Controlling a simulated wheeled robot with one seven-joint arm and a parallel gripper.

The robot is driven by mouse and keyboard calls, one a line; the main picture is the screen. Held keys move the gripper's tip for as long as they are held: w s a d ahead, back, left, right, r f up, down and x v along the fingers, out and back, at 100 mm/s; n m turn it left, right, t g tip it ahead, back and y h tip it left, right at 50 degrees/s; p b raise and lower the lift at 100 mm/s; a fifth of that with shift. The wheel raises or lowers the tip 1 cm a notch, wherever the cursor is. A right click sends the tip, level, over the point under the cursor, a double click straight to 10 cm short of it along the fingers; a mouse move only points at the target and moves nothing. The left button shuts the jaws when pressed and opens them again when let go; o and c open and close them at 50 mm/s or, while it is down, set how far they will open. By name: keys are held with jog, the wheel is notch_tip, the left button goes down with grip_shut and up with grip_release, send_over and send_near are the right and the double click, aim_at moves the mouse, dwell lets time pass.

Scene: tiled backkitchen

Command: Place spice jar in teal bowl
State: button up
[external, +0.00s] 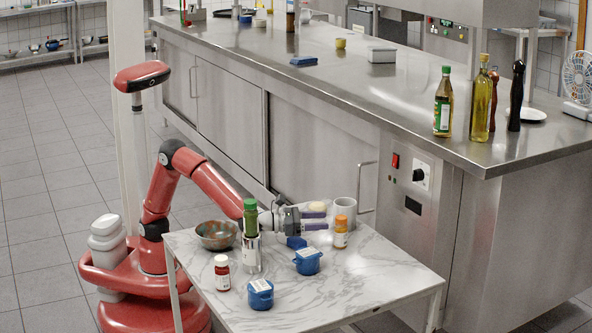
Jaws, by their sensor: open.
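A small spice jar with an orange cap (341,231) stands upright on the marble-topped table. A second small jar with a white cap and dark red contents (222,273) stands near the table's front left. The bowl (216,236), brownish with a teal tint, sits at the table's back left; it looks empty, though its bottom is hard to see. My gripper (324,220) is open, low over the table and pointing right, with its fingertips just left of the orange-capped jar. I cannot tell whether they touch it.
A green-topped bottle (250,218) and a metal can (251,256) stand close by the bowl. Blue pots (307,262) (260,295) sit toward the front, another blue one (296,242) below my gripper. A white mug (346,207) stands behind the orange-capped jar. The table's right side is clear.

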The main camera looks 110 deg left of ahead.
aim_at(341, 217)
jog(key=x, duration=0.7)
jog(key=shift+w+a+r, duration=0.1)
jog(key=shift+w+a, duration=0.05)
jog(key=shift+w, duration=0.05)
jog(key=shift+c, duration=0.2)
grip_shut()
jog(key=shift+r, duration=0.1)
